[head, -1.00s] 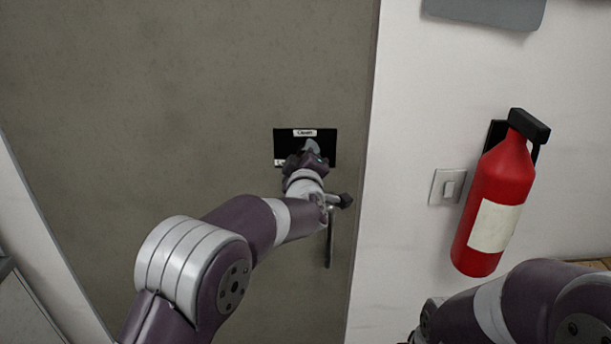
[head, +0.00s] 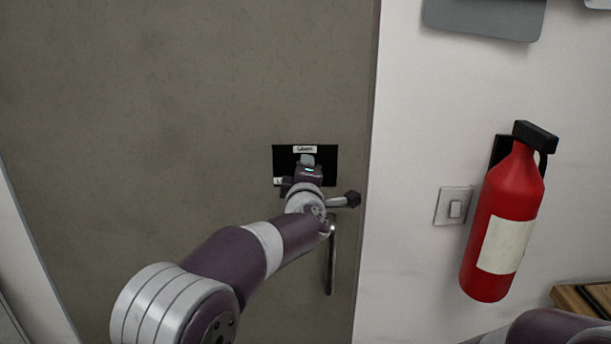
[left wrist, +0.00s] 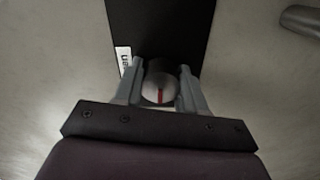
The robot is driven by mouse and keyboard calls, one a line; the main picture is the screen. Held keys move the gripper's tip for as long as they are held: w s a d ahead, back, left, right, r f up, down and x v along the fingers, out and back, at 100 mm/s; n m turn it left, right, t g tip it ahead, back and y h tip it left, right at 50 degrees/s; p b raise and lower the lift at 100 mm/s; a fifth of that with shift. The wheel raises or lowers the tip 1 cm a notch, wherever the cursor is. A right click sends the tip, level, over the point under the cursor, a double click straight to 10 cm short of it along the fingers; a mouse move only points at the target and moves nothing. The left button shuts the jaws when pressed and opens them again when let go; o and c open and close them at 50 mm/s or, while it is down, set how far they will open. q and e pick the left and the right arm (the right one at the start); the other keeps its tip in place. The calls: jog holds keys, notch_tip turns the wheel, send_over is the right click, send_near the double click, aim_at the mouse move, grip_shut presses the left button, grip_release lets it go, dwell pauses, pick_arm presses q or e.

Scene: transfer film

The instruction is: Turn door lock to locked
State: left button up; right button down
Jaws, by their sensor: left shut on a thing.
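The door lock is a black plate (head: 326,165) on the grey-brown door (head: 180,90), with a small white label (head: 305,149) at its top and another at its left edge. In the left wrist view, a round silver knob (left wrist: 158,84) with a red line sits on the black plate (left wrist: 160,25). My left gripper (left wrist: 160,80) has a finger on each side of the knob and is shut on it. In the head view the left gripper (head: 307,163) covers the knob. My right gripper is not in view; only part of my right arm shows at the bottom right.
A door handle (head: 330,260) hangs below the plate, close under my left wrist. On the white wall to the right are a light switch (head: 454,206) and a red fire extinguisher (head: 508,215). A wooden surface (head: 580,298) shows at the lower right.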

pick_arm(q)
jog(key=o, duration=1)
jog(key=shift+a, duration=0.1)
jog(key=shift+o, duration=0.2)
jog(key=shift+s, duration=0.1)
jog(key=shift+s, duration=0.2)
jog(key=s+b, duration=0.3)
jog(key=s, duration=0.9)
jog(key=shift+s, duration=0.1)
